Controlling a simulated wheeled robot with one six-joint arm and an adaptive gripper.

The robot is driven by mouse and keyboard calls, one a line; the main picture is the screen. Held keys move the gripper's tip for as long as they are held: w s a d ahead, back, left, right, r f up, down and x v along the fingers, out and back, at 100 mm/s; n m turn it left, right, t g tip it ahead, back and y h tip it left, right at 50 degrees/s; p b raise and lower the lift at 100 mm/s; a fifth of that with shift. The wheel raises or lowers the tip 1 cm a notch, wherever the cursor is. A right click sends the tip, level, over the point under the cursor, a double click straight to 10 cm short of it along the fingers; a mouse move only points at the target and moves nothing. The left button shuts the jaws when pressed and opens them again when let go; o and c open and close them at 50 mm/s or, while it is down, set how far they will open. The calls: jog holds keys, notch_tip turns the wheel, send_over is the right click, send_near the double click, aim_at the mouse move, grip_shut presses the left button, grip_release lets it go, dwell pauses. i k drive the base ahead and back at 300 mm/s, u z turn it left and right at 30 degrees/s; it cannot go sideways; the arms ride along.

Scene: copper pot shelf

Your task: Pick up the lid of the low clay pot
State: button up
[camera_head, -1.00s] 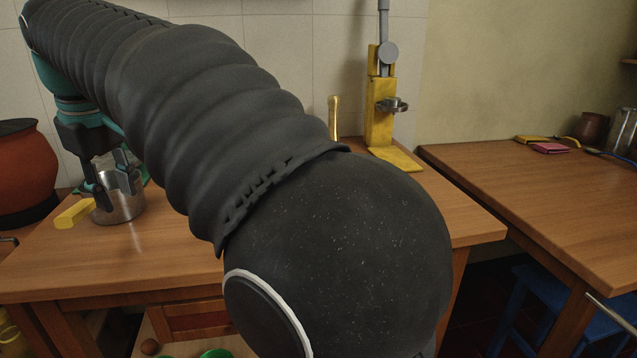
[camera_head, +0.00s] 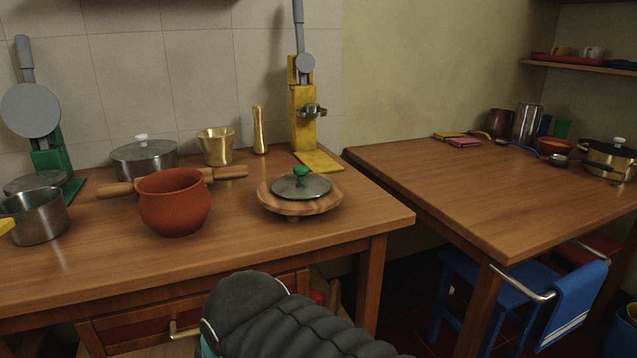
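A round grey lid (camera_head: 318,186) with a green knob (camera_head: 301,172) lies on a round, striped wooden stand (camera_head: 291,208) to the right of the pot. The frame does not show for certain which vessel this lid belongs to. My gripper is out of view. Only my dark, ribbed arm shows at the bottom edge, below the table front.
The left table (camera_head: 225,245) is clear in front of the pot and lid. Behind stand a lidded steel pot (camera_head: 146,163), a brass mortar (camera_head: 216,148), a brass pestle (camera_head: 260,132) and a yellow press (camera_head: 303,120). A steel pan (camera_head: 38,222) stands left. The right table (camera_head: 480,185) is mostly bare.

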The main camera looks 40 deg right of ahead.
aim_at(301, 184)
jog(key=z, duration=0.1)
jog(key=i, duration=0.25)
jog(key=z, duration=2.7)
jog(key=k, duration=1.3)
jog(key=u, duration=1.9)
